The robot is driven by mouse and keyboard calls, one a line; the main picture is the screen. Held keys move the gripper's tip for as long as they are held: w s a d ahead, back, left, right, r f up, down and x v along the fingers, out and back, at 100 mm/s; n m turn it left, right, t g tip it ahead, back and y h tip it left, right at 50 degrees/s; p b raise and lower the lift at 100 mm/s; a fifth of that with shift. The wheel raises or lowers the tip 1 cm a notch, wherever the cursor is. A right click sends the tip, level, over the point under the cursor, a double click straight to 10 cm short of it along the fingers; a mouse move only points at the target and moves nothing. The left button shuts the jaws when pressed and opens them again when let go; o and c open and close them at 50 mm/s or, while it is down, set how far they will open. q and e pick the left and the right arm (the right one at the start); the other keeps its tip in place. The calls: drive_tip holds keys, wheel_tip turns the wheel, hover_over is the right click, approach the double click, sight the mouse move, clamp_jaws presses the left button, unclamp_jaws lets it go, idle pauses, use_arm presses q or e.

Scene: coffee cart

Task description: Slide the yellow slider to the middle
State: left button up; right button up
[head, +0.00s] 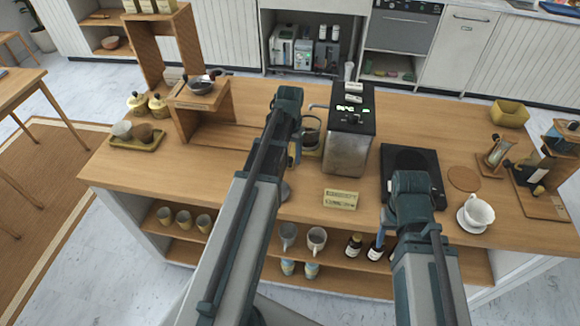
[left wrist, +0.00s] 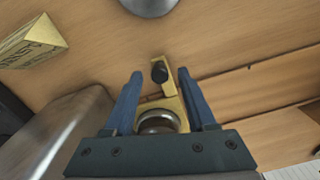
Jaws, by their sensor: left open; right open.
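In the left wrist view, a yellow slider piece (left wrist: 170,88) with a black knob lies between my left gripper's two blue fingers (left wrist: 160,73). The fingers are open, one on either side, with gaps visible. Closer to the palm is a round metal part (left wrist: 158,122) on a yellow mount. In the head view, my left arm hides most of this spot; a small yellow bit (head: 292,153) shows left of the silver machine (head: 347,150). My right gripper (head: 385,225) is mostly hidden by its own arm, near the counter's front edge; one blue finger shows.
The silver machine stands right beside my left gripper. A small sign (head: 341,199) stands at the front. A black scale (head: 398,158) is behind my right arm, and a white cup (head: 478,212) sits further right. The counter (head: 135,177) is clear at front left.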

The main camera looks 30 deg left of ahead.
use_arm(q)
wheel_tip(320, 180, down, 2)
drive_tip(key=shift+f+b, duration=0.1)
drive_tip(key=shift+b, duration=0.55)
clamp_jaws()
idle(1.0)
